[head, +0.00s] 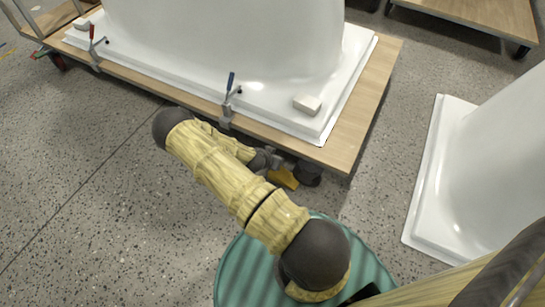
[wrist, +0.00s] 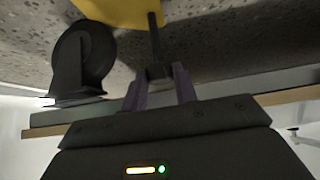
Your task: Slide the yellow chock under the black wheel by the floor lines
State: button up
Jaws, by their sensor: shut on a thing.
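The yellow chock (head: 283,177) is low at the near edge of the wooden cart, beside a black wheel (head: 308,175) under its near right corner. In the wrist view, the chock (wrist: 120,12) is at the top, partly cut off, with a thin black handle (wrist: 154,40). My gripper (wrist: 160,85) is shut on that handle. The black wheel (wrist: 83,55) stands left of the fingers there, close to the chock; whether they touch cannot be told. In the head view my arm mostly hides the gripper (head: 265,162).
The wooden cart (head: 362,110) carries a white tub shell (head: 220,40) held by clamps (head: 228,95). Another white shell (head: 440,180) stands at right. Speckled floor at left is clear.

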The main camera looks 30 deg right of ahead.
dwell(0.3)
jog(key=o, duration=1.1)
jog(key=shift+o, duration=0.2)
jog(key=p+v, duration=0.8)
jog(key=v, duration=0.9)
jog(key=shift+a, duration=0.2)
jog(key=shift+r, duration=0.1)
